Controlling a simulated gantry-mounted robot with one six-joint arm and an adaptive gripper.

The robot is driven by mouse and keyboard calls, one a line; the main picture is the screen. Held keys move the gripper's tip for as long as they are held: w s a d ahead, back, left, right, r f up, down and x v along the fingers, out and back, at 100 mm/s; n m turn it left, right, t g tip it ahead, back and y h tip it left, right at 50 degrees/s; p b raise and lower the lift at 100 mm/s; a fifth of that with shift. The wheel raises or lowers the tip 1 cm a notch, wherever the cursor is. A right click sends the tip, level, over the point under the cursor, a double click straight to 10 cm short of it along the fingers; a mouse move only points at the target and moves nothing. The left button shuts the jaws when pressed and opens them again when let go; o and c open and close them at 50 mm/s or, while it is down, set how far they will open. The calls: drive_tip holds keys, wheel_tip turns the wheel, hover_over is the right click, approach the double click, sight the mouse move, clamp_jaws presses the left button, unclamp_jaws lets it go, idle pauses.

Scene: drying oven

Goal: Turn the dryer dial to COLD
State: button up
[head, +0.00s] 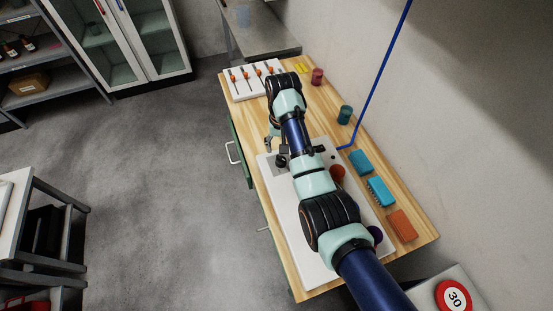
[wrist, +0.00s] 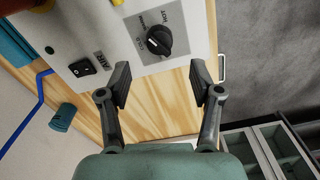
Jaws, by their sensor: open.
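The dryer dial (wrist: 158,40) is a round black knob with a raised grip and a pale yellow mark, on a grey plate of the white dryer panel (wrist: 115,30). In the head view the dial (head: 282,161) shows as a dark knob near the panel's far left end. My gripper (wrist: 160,77) is open and empty, its fingers on either side of the dial's line and apart from it. In the head view my gripper (head: 271,140) is just beyond the dial, partly hidden by my arm.
A black rocker switch (wrist: 83,67) is beside the dial. A blue cable (head: 375,80) hangs at the right. Teal boxes (head: 381,191), an orange box (head: 402,225) and a teal cylinder (head: 345,114) line the wooden bench's right side. A white rack (head: 243,92) stands at the far end.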

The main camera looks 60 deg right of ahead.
sight(281, 158)
wheel_tip(281, 158, down, 8)
drive_tip(key=shift+r+b, duration=0.2)
drive_tip(key=shift+b, duration=0.55)
drive_tip(key=c, duration=1.1)
drive_tip(key=shift+c, duration=0.2)
